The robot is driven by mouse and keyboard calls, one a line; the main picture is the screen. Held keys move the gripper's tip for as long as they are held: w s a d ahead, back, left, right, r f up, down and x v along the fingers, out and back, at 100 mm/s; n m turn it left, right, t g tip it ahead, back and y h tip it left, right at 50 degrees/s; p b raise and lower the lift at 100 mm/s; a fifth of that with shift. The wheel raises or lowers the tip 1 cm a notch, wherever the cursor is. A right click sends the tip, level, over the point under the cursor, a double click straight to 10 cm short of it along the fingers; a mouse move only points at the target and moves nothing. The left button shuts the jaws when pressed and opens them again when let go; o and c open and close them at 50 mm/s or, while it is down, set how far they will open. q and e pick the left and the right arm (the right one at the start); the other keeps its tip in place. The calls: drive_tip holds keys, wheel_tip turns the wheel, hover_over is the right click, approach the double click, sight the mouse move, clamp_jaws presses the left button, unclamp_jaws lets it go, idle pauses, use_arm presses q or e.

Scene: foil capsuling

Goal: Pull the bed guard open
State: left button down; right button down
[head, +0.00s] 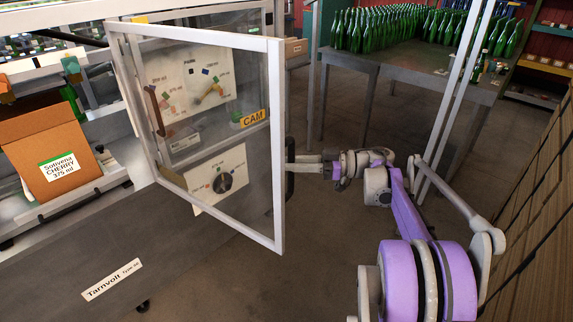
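The bed guard (279,180) is a clear panel in a pale metal frame with a yellow CAM label (254,118). It stands swung out from the machine front, at an angle. A dark upright handle (290,185) is on its right edge. My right gripper (295,160) reaches in from the right at the handle's middle. Its fingers look closed on the handle, though the door frame partly hides their tips. My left gripper is not in view.
Behind the guard is a panel with knobs (190,85). An orange carton (50,150) sits on the machine at left. A table (425,75) with many green bottles stands at the back right. A slatted wall or stack (535,210) is at right. Bare floor lies between.

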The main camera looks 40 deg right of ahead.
drive_tip(key=shift+d+f, duration=0.15)
drive_tip(key=shift+d, duration=0.15)
drive_tip(key=c, duration=0.8)
unclamp_jaws()
drive_tip(key=shift+s+d, duration=0.15)
drive_tip(key=shift+d, duration=0.05)
drive_tip(key=shift+o, duration=0.2)
drive_tip(key=shift+a, duration=0.1)
drive_tip(key=v, duration=1)
drive_tip(key=shift+d, duration=0.35)
drive_tip(key=shift+s, duration=0.1)
